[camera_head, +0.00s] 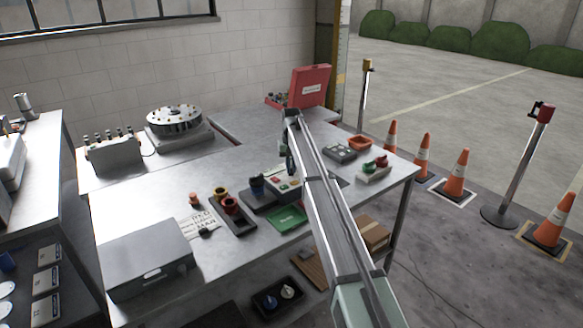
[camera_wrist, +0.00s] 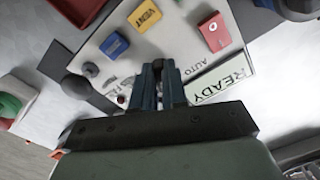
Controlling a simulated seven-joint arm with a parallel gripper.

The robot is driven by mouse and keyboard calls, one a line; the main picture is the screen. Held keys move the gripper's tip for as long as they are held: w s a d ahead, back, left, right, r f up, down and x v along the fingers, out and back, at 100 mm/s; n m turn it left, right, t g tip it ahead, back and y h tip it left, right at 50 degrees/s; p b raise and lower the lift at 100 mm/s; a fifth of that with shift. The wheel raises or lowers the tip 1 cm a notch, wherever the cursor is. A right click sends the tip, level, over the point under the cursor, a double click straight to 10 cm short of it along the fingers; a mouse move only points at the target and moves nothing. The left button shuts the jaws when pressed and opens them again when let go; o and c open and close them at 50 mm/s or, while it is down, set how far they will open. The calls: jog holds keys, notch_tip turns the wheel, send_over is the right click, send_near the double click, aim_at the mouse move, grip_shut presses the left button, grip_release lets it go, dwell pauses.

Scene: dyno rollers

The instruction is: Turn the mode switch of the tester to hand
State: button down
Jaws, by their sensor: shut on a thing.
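The tester (camera_head: 291,187) is a light panel on the metal bench, partly behind my arm in the head view. In the wrist view its panel (camera_wrist: 178,45) carries a red button (camera_wrist: 213,32), a yellow button (camera_wrist: 145,15), a blue button (camera_wrist: 115,45) and a READY plate (camera_wrist: 222,82). The AUTO label (camera_wrist: 196,66) is right of my fingertips; another label, partly hidden, is on their left. My gripper (camera_wrist: 166,72), also in the head view (camera_head: 290,168), is shut on the mode switch at the panel. The fingers hide the switch, so its setting cannot be read.
A green tray (camera_head: 288,217) and a dark holder with cups (camera_head: 232,212) are near the tester. A grey case (camera_head: 150,262) stands at the front left, a red case (camera_head: 309,88) at the back. A box with red and green knobs (camera_head: 374,170) is right of my arm.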

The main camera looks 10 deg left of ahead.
jog(key=shift+m, duration=1.1)
jog(key=shift+w, duration=0.1)
jog(key=c, duration=1.2)
grip_release()
jog(key=shift+o, duration=0.2)
notch_tip(320, 180, up, 14)
jog(key=shift+f, duration=0.15)
